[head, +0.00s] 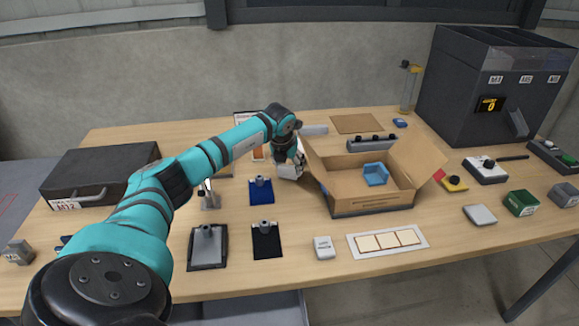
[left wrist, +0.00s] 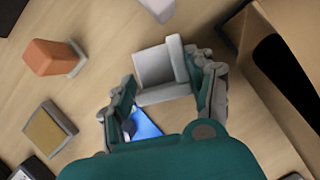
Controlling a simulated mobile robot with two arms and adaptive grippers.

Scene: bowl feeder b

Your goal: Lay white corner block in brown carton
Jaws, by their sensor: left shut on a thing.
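My left gripper (head: 290,162) is shut on the white corner block (head: 287,172), just left of the brown carton (head: 345,207). In the left wrist view the white corner block (left wrist: 160,70) sits between the two fingers of the gripper (left wrist: 165,95), its inner corner showing. The carton (left wrist: 240,35) is on the right there, close to the right finger. In the head view the carton is open with its flaps spread, and a blue corner block (head: 376,174) lies inside. I cannot tell how far the white block is above the table. My right gripper is not in view.
The carton's raised left flap (head: 312,160) stands beside my gripper. A blue pad (head: 261,191) and a black pad (head: 266,242) with grey pieces lie to the left. A white strip with tan squares (head: 388,241) lies in front. A dark machine (head: 490,100) stands at the back right.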

